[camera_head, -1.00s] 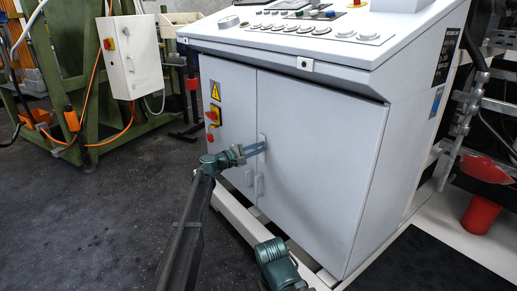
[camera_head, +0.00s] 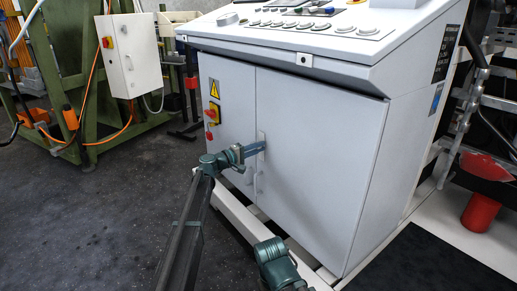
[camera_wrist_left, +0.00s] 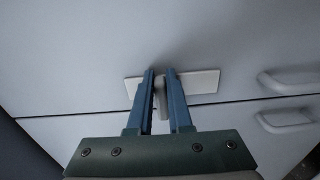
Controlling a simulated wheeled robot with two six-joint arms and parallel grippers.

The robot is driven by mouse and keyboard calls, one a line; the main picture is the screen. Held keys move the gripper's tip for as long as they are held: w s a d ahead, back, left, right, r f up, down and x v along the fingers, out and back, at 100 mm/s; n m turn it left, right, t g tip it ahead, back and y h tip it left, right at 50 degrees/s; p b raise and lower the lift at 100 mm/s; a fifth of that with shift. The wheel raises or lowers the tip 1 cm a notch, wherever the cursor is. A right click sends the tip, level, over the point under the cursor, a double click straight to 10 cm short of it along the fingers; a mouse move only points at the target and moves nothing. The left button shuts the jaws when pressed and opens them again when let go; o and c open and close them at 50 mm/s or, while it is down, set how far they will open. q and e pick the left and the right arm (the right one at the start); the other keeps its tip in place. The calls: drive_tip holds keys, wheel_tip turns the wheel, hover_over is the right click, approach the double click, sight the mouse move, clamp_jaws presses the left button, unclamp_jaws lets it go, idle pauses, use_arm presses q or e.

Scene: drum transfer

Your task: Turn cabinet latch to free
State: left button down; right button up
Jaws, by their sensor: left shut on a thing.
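The grey cabinet has two doors, and the right door (camera_head: 320,150) is the wide one. A pale latch plate (camera_head: 262,138) stands upright by the seam between the doors. It also shows in the left wrist view (camera_wrist_left: 203,82). My left gripper (camera_head: 257,148) reaches it from the left. In the left wrist view its two blue fingers (camera_wrist_left: 161,80) are shut on the small grey latch (camera_wrist_left: 161,98), which lies between them, crosswise to the plate. The fingers hide part of the latch.
Two door handles (camera_wrist_left: 290,80) (camera_wrist_left: 285,119) sit close beside the plate. A red switch (camera_head: 211,113) is on the left door. The control desk top (camera_head: 300,28) overhangs the doors. The dark floor (camera_head: 80,220) at the left is clear.

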use_arm(q)
drive_tip(key=c, duration=0.8)
unclamp_jaws()
drive_tip(key=shift+c, duration=0.2)
drive_tip(key=v, duration=1.3)
drive_tip(key=shift+s+a, duration=0.25)
drive_tip(key=shift+a, duration=0.05)
